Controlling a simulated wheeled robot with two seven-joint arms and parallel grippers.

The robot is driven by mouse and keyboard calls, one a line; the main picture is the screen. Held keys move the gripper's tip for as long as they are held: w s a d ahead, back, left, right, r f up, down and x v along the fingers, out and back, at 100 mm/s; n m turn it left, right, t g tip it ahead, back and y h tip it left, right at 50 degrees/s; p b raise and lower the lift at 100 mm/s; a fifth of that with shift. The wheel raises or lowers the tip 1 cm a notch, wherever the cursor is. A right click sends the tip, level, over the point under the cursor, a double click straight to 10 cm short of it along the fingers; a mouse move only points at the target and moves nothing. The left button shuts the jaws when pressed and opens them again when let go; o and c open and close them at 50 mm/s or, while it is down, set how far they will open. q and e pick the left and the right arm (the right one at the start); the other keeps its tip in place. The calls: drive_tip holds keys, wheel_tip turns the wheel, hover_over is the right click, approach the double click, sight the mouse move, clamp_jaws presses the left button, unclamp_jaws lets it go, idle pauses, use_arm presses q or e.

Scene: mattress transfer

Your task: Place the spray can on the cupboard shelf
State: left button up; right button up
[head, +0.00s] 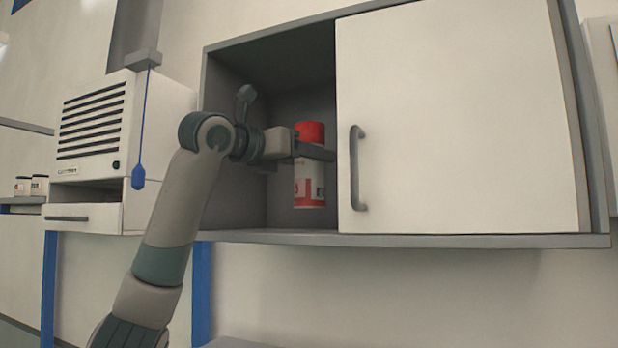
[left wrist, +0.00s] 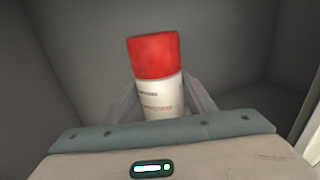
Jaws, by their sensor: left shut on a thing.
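The spray can (head: 309,186) is white with a red cap and red markings. It is upright inside the open left part of the cupboard (head: 270,62), low over the shelf (head: 270,236). I cannot tell if its base touches the shelf. My left gripper (head: 312,150) is shut on the can just below the cap. In the left wrist view the can (left wrist: 160,90) stands between the two fingers, its lower part hidden by the gripper body. My right gripper is not in view.
A white sliding or hinged door (head: 450,120) with a grey handle (head: 356,168) covers the right part of the cupboard, close beside the can. A white vented box (head: 95,120) hangs at left, with a blue pull cord (head: 138,176). Small jars (head: 38,186) stand at far left.

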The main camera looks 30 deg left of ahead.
sight(300, 176)
use_arm(q)
drive_tip(key=shift+d, duration=0.15)
drive_tip(key=shift+f, duration=0.1)
drive_tip(key=shift+f+p, duration=0.55)
drive_tip(key=shift+f, duration=1.45)
drive_tip(key=o, duration=1.3)
drive_tip(key=shift+f, duration=0.15)
drive_tip(key=shift+s, duration=0.1)
